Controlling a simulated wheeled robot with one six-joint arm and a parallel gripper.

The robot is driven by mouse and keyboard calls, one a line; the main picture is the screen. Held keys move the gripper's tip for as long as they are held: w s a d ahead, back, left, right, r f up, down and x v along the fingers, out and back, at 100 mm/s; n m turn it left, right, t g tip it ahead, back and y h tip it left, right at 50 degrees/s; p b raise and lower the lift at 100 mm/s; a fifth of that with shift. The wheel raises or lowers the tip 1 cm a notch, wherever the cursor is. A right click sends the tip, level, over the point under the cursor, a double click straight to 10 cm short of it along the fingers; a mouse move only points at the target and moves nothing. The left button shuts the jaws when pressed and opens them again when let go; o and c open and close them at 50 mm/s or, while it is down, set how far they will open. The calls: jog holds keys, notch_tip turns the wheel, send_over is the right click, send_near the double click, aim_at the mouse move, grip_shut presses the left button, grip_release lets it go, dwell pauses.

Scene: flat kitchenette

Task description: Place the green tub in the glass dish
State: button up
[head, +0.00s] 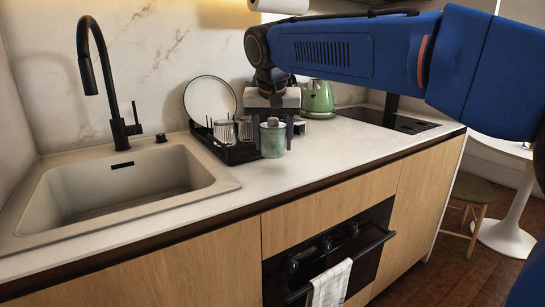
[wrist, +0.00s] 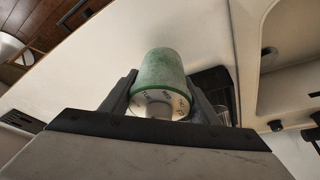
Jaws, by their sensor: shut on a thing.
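The green tub (head: 272,141) is upright in front of the dish rack in the head view. It also shows in the wrist view (wrist: 162,69), with a pale lettered ring at its near end. My gripper (head: 272,130) comes down from above and is shut on the tub. In the wrist view my gripper (wrist: 160,88) has one finger on each side of it. I cannot tell whether the tub's base touches the counter. I cannot make out the glass dish in either view.
A black dish rack (head: 232,152) with glasses and a plate (head: 210,101) stands just behind and left of the tub. The sink (head: 115,190) is further left. A green kettle (head: 318,98) and a black hob (head: 388,120) are to the right. The counter's front (head: 335,160) is clear.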

aim_at(273, 128)
jog(key=shift+f, duration=2.25)
jog(key=o, duration=1.3)
jog(key=shift+f, duration=0.1)
jog(key=v, duration=1.2)
jog(key=shift+s+d, duration=0.1)
